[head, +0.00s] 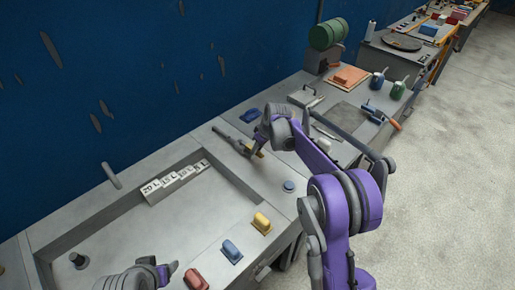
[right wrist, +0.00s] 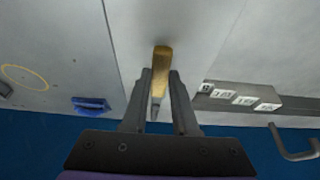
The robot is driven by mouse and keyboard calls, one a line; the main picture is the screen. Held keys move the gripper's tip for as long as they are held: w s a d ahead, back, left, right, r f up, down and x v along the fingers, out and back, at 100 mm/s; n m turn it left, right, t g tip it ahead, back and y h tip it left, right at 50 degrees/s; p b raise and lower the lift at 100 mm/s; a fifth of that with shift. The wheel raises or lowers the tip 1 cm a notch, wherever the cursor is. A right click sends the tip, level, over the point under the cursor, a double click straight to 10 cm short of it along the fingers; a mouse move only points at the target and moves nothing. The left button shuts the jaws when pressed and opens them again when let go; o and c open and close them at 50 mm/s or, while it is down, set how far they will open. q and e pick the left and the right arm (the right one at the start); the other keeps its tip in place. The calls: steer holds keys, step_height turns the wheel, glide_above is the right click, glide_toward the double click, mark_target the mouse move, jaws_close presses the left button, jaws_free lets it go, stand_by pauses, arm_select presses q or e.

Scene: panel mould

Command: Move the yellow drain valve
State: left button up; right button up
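The yellow drain valve (head: 261,222), a small block-like handle on a pale base, sits on the front rim of the mould (head: 130,245), right of a blue one and a red one. My right gripper (head: 254,150) is well behind it, low over the bench by the mould's right end. In the right wrist view a tool with a yellow-brown handle (right wrist: 161,62) lies between the fingers of that gripper (right wrist: 161,76); whether they press on it is unclear. My left gripper (head: 168,271) is at the bottom edge, left of the red handle; its finger gap is unclear.
The blue handle (head: 231,251) and red handle (head: 195,279) share the front rim. A row of number-marked blocks (head: 175,181) stands inside the mould's far side. The bench at right holds a green drum (head: 327,33), bottles and a blue clamp-like tool. A blue wall stands behind.

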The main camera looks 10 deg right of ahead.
jaws_close()
stand_by(1.0)
